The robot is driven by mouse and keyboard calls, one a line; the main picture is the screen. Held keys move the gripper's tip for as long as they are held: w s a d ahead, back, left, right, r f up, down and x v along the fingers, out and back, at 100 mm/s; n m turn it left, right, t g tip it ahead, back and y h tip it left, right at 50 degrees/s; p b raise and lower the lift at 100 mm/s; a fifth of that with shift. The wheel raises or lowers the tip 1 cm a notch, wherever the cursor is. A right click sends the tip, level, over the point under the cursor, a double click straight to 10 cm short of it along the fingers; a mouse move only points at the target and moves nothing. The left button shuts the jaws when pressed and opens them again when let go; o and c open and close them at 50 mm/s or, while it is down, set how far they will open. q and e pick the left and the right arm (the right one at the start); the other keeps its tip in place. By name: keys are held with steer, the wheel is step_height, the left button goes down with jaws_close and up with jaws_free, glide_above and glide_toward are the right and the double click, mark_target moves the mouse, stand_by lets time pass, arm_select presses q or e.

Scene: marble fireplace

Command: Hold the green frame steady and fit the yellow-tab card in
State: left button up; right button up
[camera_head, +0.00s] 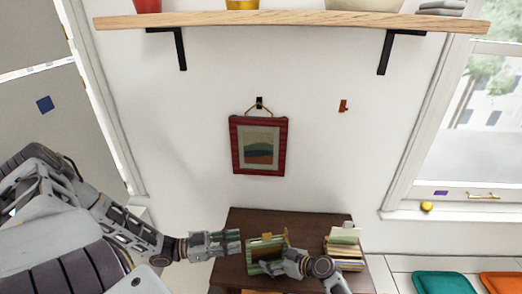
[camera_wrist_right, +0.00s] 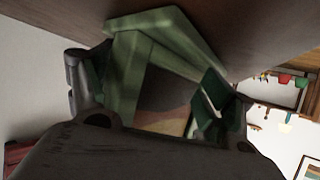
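The green frame (camera_head: 254,253) stands on the dark wooden table, partly hidden by my right gripper (camera_head: 280,266). In the right wrist view the frame (camera_wrist_right: 125,80) lies between the spread fingers of my right gripper (camera_wrist_right: 155,100); I cannot tell whether they touch it. A picture with dark and tan areas shows inside it. A yellowish strip with a small raised tab (camera_head: 285,234) shows at the frame's top; I cannot tell whether it is the yellow-tab card. My left gripper (camera_head: 238,242) points right, just left of the frame, its fingers apart with nothing visible between them.
A stack of books (camera_head: 343,258) with a pale green item on top stands at the table's right. The dark table (camera_head: 270,219) is bare behind the frame. A red-framed picture (camera_head: 236,150) hangs on the wall. A wooden shelf (camera_head: 290,20) juts out above.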

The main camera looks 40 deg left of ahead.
steer(key=o, duration=0.3)
steer(key=shift+s+d+f, duration=0.1)
steer(key=shift+f, duration=0.3)
steer(key=shift+r, duration=0.2)
steer(key=shift+d+r, duration=0.3)
steer(key=shift+d, duration=0.05)
steer(key=shift+v, duration=5.5)
steer(key=shift+f, duration=0.1)
